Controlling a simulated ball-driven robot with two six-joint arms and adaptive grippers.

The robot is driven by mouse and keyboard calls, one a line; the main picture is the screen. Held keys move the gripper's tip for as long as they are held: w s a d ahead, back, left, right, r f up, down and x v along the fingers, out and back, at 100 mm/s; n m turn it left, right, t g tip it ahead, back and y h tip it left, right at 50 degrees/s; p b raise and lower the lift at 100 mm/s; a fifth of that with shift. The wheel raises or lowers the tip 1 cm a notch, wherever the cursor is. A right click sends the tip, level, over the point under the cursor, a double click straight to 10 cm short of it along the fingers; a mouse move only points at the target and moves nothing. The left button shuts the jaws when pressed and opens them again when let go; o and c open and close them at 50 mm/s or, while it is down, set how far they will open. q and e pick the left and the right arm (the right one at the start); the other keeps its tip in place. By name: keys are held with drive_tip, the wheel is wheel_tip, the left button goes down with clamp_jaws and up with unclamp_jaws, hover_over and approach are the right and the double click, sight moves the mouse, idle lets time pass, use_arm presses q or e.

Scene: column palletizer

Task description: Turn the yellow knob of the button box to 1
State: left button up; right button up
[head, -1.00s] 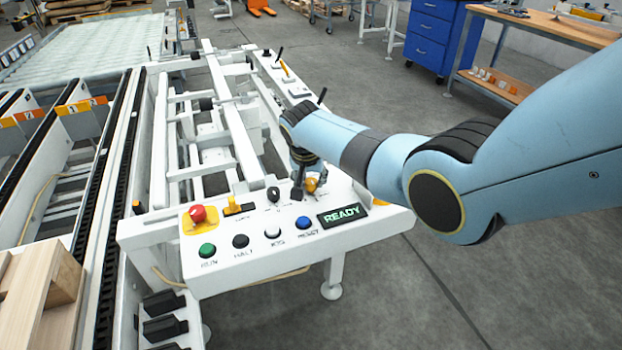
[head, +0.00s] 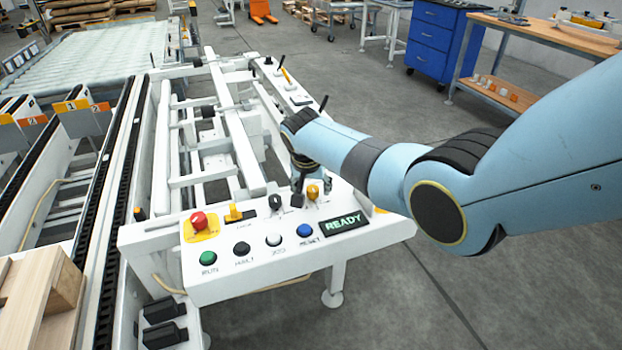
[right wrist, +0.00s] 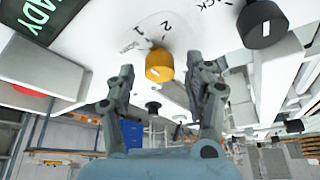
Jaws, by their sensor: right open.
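The button box (head: 215,285) is a white sloped panel at the end of the white frame. Its yellow knob (head: 313,192) stands near the panel's upper right, above the READY display. In the right wrist view the yellow knob (right wrist: 159,66) shows close up between the fingertips, with a small white mark on its face and the printed numbers 1 and 2 beside it. My right gripper (right wrist: 160,78) is open, a finger on each side of the knob; contact cannot be told. In the head view the right gripper (head: 312,187) is partly hidden by its own arm. My left gripper is not in view.
A black knob (head: 275,202) and a yellow switch (head: 235,212) sit left of the yellow knob. The red emergency button (head: 199,220) and the green (head: 208,258), black, white and blue (head: 304,231) buttons are nearby. Open floor lies right of the box.

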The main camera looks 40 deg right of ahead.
drive_tip(key=v, duration=1.1)
drive_tip(key=shift+s+r, duration=0.2)
drive_tip(key=shift+r, duration=0.15)
drive_tip(key=shift+a, duration=0.1)
drive_tip(key=s+a+r+n+y, duration=0.15)
drive_tip(key=s+n, duration=0.35)
drive_tip(key=s, duration=1.1)
drive_tip(key=s+a+r+n+y, duration=0.1)
drive_tip(key=s+a+n, duration=0.3)
drive_tip(key=s, duration=1.1)
drive_tip(key=s+d+f+g+b, duration=0.1)
drive_tip(key=s+d+f+b, duration=0.1)
drive_tip(key=f, duration=1.4)
drive_tip(key=s+d+f+b, duration=0.1)
drive_tip(key=s+f+b, duration=0.1)
drive_tip(key=f, duration=1.4)
drive_tip(key=s+f+g+b, duration=0.1)
drive_tip(key=s+f+b, duration=0.2)
drive_tip(key=s+f, duration=1.4)
drive_tip(key=shift+d+n, duration=0.3)
drive_tip(key=shift+d, duration=0.2)
